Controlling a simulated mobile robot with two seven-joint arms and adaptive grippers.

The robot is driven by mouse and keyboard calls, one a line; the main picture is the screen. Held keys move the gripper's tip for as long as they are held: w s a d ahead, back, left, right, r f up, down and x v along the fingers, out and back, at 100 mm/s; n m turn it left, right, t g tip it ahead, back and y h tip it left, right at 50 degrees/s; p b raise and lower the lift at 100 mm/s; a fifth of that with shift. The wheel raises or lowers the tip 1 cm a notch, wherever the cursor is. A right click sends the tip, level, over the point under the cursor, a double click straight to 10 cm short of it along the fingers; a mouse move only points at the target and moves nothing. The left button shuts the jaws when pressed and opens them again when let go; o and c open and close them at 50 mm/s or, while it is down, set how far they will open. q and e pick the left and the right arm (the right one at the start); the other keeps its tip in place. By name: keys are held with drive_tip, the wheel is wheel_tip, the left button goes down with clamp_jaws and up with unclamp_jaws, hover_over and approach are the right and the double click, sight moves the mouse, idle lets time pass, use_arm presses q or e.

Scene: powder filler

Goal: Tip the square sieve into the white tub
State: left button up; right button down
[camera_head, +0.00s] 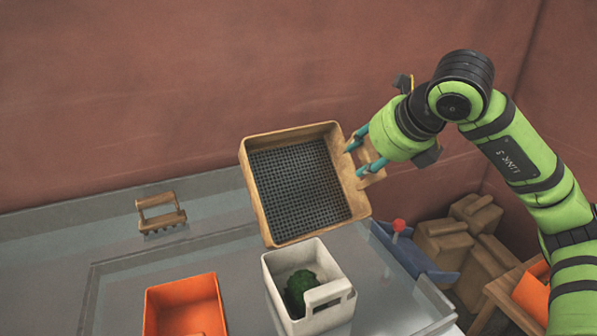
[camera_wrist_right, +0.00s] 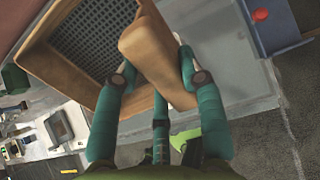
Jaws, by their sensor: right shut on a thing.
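The square sieve (camera_head: 297,185) has a wooden frame and a dark mesh. It is held tilted above and behind the white tub, its mesh side facing the head camera. My right gripper (camera_head: 359,155) is shut on the sieve's wooden handle at its right side. In the right wrist view the gripper (camera_wrist_right: 158,80) closes around the handle, with the sieve (camera_wrist_right: 92,40) at upper left. The white tub (camera_head: 282,262) stands upright on the table with a dark green lump (camera_head: 298,290) inside. My left gripper is not in view.
An orange bin (camera_head: 184,300) stands left of the white tub. A wooden rake-like tool (camera_head: 161,213) lies at the back left. A blue object with a red knob (camera_head: 399,225) is at the table's right. Brown boxes (camera_head: 444,240) are on the floor to the right.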

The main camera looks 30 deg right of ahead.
wheel_tip(320, 180, up, 2)
drive_tip(key=g+p, duration=0.3)
drive_tip(key=p, duration=0.4)
drive_tip(key=shift+p, duration=0.35)
drive_tip(key=shift+a+f+g+b, duration=0.1)
drive_tip(key=shift+f+g+b, duration=0.05)
drive_tip(key=shift+g+b, duration=0.55)
drive_tip(key=shift+g, duration=0.3)
drive_tip(key=shift+w+r+g, duration=0.2)
drive_tip(key=shift+g, duration=0.4)
drive_tip(key=shift+s+r+g, duration=0.15)
drive_tip(key=shift+r+g, duration=0.1)
drive_tip(key=shift+g, duration=0.25)
drive_tip(key=shift+r+g, duration=0.1)
drive_tip(key=shift+g, duration=0.3)
